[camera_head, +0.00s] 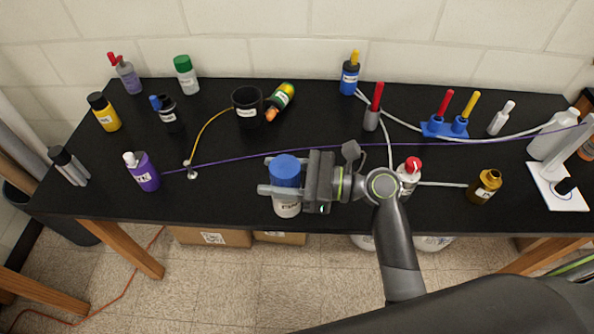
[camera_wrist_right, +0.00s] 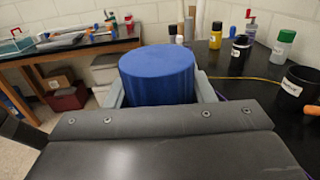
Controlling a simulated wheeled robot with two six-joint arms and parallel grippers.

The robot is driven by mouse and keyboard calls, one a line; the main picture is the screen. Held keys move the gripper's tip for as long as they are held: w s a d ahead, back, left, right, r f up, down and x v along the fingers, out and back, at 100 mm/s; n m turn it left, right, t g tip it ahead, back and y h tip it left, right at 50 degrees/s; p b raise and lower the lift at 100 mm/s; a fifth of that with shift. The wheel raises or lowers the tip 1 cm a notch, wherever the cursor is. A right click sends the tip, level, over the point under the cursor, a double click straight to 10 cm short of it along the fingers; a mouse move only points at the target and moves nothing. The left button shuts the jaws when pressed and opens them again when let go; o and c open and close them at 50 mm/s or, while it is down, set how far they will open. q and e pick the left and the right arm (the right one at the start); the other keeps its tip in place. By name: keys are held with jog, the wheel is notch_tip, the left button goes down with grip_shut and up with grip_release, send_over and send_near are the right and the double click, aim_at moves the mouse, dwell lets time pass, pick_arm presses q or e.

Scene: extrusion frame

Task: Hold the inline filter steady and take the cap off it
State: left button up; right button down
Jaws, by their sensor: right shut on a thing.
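A white cylinder with a printed label (camera_head: 287,210) and a wide blue cap (camera_head: 285,171) stands upright at the front edge of the black table. I take it as the inline filter, but its label is too small to read. My right gripper (camera_head: 277,178) comes from the right, with one finger on each side of the blue cap, shut on it. In the right wrist view the blue cap (camera_wrist_right: 158,76) fills the space between the fingers. The lower body is hidden there. My left gripper is not in view.
A purple bottle (camera_head: 142,171) stands to the left, and a black cup (camera_head: 247,107) behind. A red-capped white bottle (camera_head: 409,172) is close beside my right arm. A thin purple cable (camera_head: 330,147) runs across the table behind the gripper.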

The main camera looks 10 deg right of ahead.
jog(key=shift+w, duration=0.2)
jog(key=w+d+m+t+h+p, duration=0.3)
jog(key=w+d+m+t+h, duration=0.3)
jog(key=w+d, duration=0.25)
pick_arm(q)
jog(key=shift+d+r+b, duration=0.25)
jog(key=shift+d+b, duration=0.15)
jog(key=shift+b, duration=0.8)
pick_arm(e)
notch_tip(320, 180, down, 10)
jog(key=t, duration=0.1)
jog(key=shift+w+d+t, duration=0.25)
jog(key=shift+w+t, duration=0.15)
jog(key=shift+f, duration=0.1)
jog(key=shift+f, duration=0.15)
jog(key=c, duration=0.7)
grip_release()
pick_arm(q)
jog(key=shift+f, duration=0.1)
pick_arm(e)
jog(key=shift+o, duration=0.2)
